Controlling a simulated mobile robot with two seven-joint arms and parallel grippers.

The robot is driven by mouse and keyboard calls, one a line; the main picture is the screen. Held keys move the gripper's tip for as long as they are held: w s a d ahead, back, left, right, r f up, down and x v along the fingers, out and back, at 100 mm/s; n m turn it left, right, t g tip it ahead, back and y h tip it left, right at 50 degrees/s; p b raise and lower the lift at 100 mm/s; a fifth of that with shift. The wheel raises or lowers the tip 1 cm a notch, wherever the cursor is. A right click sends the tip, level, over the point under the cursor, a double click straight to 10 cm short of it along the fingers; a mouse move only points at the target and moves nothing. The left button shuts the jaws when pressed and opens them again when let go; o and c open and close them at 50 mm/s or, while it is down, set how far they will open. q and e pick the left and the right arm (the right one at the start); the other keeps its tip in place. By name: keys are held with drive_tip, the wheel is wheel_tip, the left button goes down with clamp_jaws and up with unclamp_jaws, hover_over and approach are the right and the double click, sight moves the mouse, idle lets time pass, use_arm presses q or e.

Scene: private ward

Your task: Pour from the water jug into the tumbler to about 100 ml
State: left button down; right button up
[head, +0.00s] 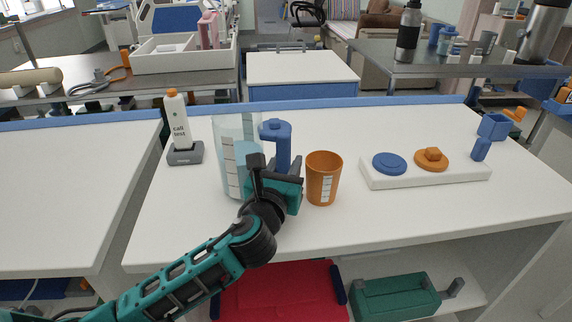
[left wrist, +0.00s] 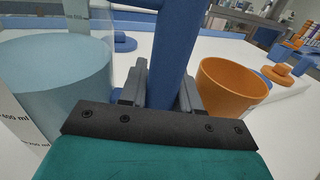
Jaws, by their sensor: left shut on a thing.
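The water jug (head: 229,163) is clear with a blue handle (head: 278,136) and holds pale blue water. My left gripper (head: 285,176) is shut on the jug's handle, which runs up between the fingers in the left wrist view (left wrist: 170,60). The orange tumbler (head: 323,180) stands upright just right of the gripper, with a pale scale strip on its side. Its inside is mostly hidden. My right gripper is out of view.
A white tray (head: 425,178) with a blue disc and an orange knobbed disc lies to the right. The table front (head: 400,222) is clear.

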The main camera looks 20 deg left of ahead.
use_arm(q)
drive_tip(key=shift+f, duration=0.6)
drive_tip(key=c, duration=1.1)
unclamp_jaws()
drive_tip(key=shift+r, duration=0.1)
drive_tip(key=o, duration=0.4)
drive_tip(key=shift+f, duration=0.2)
drive_tip(key=shift+s, duration=0.15)
drive_tip(key=s, duration=0.4)
drive_tip(key=shift+s+d+r+p, duration=0.1)
drive_tip(key=shift+s+d+p, duration=0.3)
drive_tip(key=shift+s+d, duration=0.15)
drive_tip(key=shift+s, duration=0.8)
drive_tip(key=shift+s+d, duration=0.15)
drive_tip(key=shift+s, duration=0.8)
